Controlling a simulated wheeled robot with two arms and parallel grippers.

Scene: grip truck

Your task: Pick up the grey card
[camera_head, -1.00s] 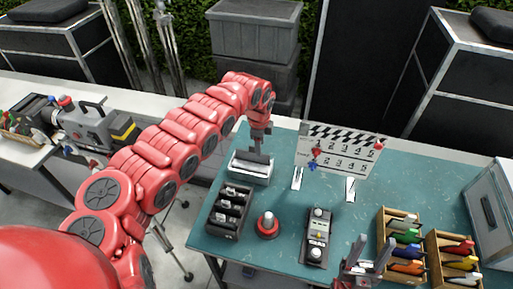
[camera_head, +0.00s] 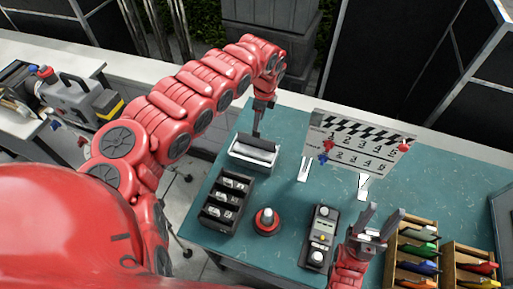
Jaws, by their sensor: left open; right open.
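No flat card clearly marked as the grey card can be made out. A pale holder (camera_head: 236,158) with a dark grey piece (camera_head: 256,148) in it stands at the back left of the teal table; I cannot tell whether that piece is the card. My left gripper (camera_head: 257,133) points down just above this piece, its fingers small and seen nearly edge-on. It is open, and I cannot tell whether it touches the piece. My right gripper (camera_head: 380,218) is open and empty, fingers pointing up, near the front right of the table.
Wooden boxes (camera_head: 412,256) of coloured items are at right, close to my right gripper.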

